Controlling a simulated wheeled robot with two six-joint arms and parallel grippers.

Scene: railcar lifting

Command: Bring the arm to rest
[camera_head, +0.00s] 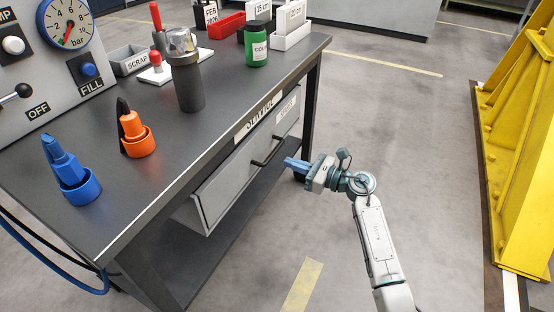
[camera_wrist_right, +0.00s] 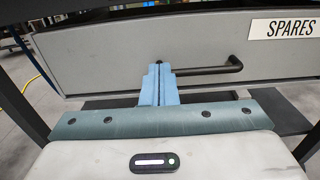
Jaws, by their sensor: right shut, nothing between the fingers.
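My right gripper (camera_head: 291,163) is at the lower middle of the head view, just off the front of the workbench. Its blue fingers are together with nothing between them. The right wrist view shows the shut fingers (camera_wrist_right: 160,80) in front of a grey drawer (camera_wrist_right: 130,62). The drawer's dark bar handle (camera_wrist_right: 215,69) is beside and beyond the fingertips. I cannot tell whether they touch it. The drawer also shows in the head view (camera_head: 225,185), under the bench top. My left gripper is not in view.
A yellow steel frame (camera_head: 520,150) stands at the right. The floor (camera_head: 410,130) between is clear.

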